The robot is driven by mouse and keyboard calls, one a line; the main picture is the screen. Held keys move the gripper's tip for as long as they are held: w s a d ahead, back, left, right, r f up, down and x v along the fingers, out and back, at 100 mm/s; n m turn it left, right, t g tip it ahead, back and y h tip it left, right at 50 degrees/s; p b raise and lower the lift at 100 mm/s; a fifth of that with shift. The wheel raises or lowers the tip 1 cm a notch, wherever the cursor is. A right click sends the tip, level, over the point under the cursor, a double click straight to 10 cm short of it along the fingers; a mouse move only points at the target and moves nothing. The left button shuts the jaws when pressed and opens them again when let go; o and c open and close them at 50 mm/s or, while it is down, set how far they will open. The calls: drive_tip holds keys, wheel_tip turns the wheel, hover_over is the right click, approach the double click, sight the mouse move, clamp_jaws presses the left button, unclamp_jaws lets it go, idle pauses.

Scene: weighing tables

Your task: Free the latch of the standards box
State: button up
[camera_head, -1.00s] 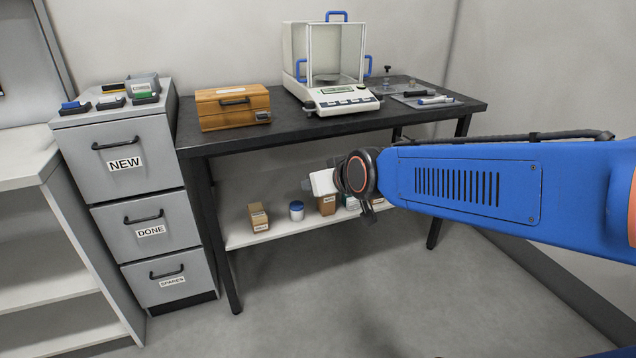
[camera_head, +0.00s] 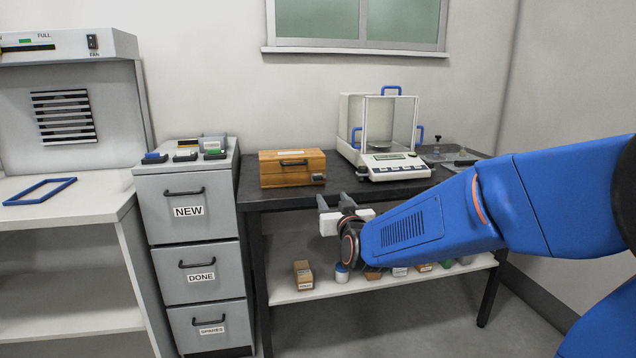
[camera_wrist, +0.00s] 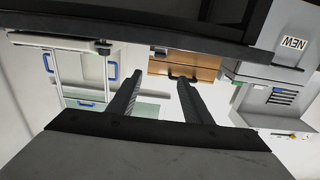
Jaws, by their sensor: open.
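The standards box appears to be the wooden box (camera_head: 292,170) with a dark handle on its front, on the left part of the black table. A small dark latch (camera_head: 318,177) sits at its lower right front. My gripper (camera_head: 335,201) is open and empty, in front of the table edge, below and to the right of the box and apart from it.
A balance with a glass draft shield (camera_head: 385,135) stands right of the box on the black table (camera_head: 400,187). A grey drawer cabinet (camera_head: 190,230) stands left. Small boxes and jars sit on the lower shelf (camera_head: 330,291). A blue frame (camera_head: 40,191) lies on the left bench.

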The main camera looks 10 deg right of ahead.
sight(319, 178)
drive_tip(key=w, duration=1.7)
drive_tip(key=shift+w, duration=0.1)
drive_tip(key=c, duration=1.1)
